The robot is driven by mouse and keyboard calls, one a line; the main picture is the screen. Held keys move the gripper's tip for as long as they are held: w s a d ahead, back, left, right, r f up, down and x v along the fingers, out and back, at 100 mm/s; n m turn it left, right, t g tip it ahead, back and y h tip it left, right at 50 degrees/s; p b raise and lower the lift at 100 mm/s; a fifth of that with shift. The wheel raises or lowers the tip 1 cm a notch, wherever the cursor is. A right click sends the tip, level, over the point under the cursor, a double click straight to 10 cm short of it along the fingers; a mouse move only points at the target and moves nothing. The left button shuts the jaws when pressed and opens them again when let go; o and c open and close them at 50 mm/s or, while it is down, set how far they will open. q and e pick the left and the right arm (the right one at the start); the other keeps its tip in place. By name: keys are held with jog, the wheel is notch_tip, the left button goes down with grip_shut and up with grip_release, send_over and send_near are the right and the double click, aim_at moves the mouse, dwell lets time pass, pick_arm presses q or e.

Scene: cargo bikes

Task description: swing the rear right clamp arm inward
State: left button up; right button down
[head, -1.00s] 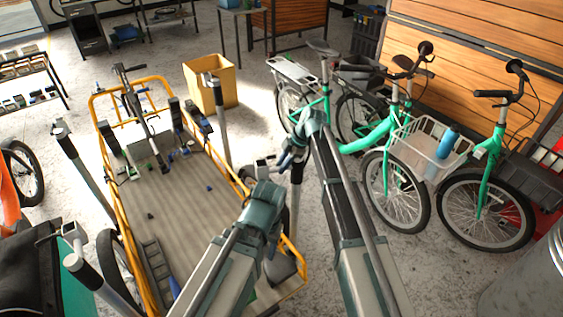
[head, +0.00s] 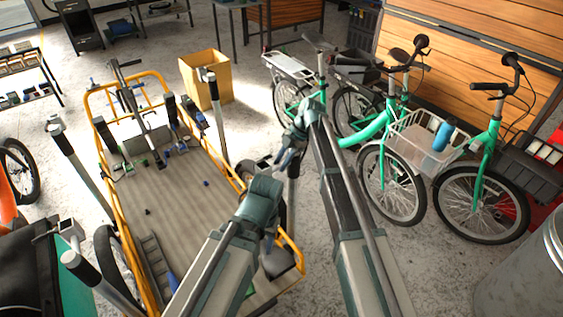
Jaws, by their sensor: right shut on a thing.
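The cargo bike's long bed (head: 190,210) with its yellow frame lies left of centre. Upright grey clamp posts stand around it. The near right post (head: 291,200) rises beside the bed's right edge, partly behind my arms. The rear right clamp arm (head: 262,164) shows as a small grey piece at that post's top, pointing left toward the bed. My right gripper (head: 281,160) reaches down over the post top and is shut on this arm; its fingertips are small and partly hidden. My left gripper does not show.
Another right-side post (head: 216,110) stands farther off, before a yellow bin (head: 190,85). Two posts (head: 75,160) (head: 95,275) line the left side. Green bicycles (head: 395,180) stand close on the right, a metal drum (head: 525,275) at lower right. Small parts lie on the bed.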

jog(key=shift+s, duration=0.1)
jog(key=c, duration=0.7)
grip_release()
jog(key=p+v, duration=1.2)
jog(key=v, duration=0.2)
jog(key=shift+f, duration=0.1)
jog(key=s+f+m+h, duration=0.1)
jog(key=s+m+h, duration=0.1)
jog(key=s+m, duration=0.5)
jog(key=s+f+m+h, duration=0.1)
jog(key=s+m, duration=0.6)
jog(key=s, duration=0.7)
jog(key=s+f+m+h, duration=0.1)
jog(key=s+m+h, duration=0.2)
jog(key=s+m, duration=0.5)
jog(key=shift+s+d+t+b, duration=0.2)
jog(key=shift+s+t+b, duration=0.2)
jog(key=shift+s, duration=0.8)
